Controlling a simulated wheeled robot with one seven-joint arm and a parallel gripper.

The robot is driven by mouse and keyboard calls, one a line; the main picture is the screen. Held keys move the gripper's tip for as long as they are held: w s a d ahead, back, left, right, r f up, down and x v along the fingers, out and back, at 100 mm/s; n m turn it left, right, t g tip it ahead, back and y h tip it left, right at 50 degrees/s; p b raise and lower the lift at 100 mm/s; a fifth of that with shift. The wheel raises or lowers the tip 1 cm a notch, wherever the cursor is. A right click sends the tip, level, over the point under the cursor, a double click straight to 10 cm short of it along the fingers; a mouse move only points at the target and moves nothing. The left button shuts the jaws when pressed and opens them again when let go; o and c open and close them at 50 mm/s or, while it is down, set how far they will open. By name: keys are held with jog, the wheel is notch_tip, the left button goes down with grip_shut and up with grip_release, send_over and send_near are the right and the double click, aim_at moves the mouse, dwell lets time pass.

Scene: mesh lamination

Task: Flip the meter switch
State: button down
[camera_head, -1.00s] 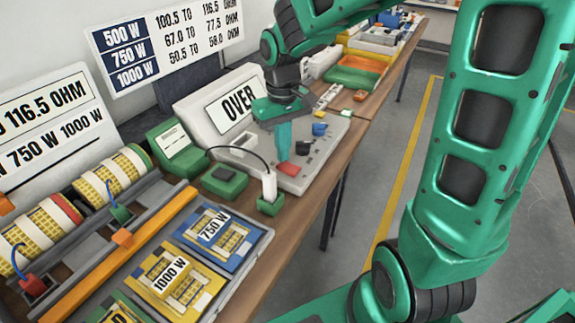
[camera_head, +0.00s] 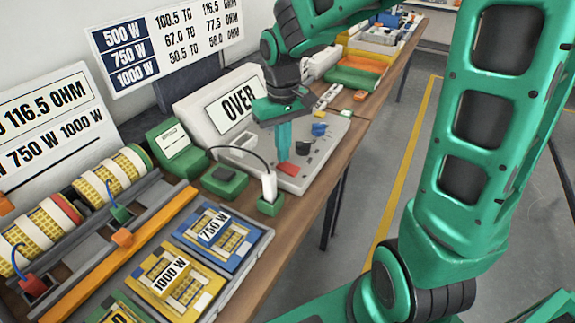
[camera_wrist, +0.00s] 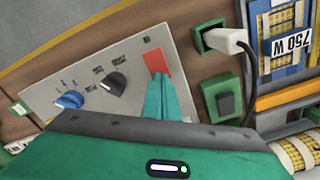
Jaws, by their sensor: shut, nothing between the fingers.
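The meter is a light grey console (camera_head: 220,117) with a display reading OVER. Its sloped front panel (camera_wrist: 70,75) carries a red switch (camera_head: 287,168), a black knob (camera_head: 302,148) and a blue knob (camera_head: 319,129). The wrist view also shows the red switch (camera_wrist: 156,62), the black knob (camera_wrist: 114,84) and the blue knob (camera_wrist: 69,100). My gripper (camera_head: 284,155) points down at the panel, fingers together and empty. In the wrist view the fingertips (camera_wrist: 161,82) overlap the near edge of the red switch; whether they touch it I cannot tell.
A green socket (camera_head: 270,204) with a white plug and black cable stands beside the meter. A green button box (camera_head: 224,181) is near it. Blue 750 W and yellow 1000 W trays lie in front, with coil rolls at left. Orange and green trays (camera_head: 358,72) stand farther along the bench.

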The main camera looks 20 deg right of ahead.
jog(key=shift+f, duration=0.7)
dwell(0.7)
jog(key=shift+r, duration=0.15)
notch_tip(320, 180, up, 7)
dwell(0.8)
dwell(0.3)
jog(key=s+d+f+m, duration=0.1)
jog(key=s+d+m, duration=0.2)
jog(key=s+d, duration=0.5)
jog(key=s+d+f+m, duration=0.2)
jog(key=s+d+m, duration=0.2)
jog(key=s+d, duration=0.5)
jog(key=s, duration=0.6)
jog(key=shift+d+m, duration=0.15)
jog(key=shift+m, duration=0.15)
jog(key=shift+s, duration=0.1)
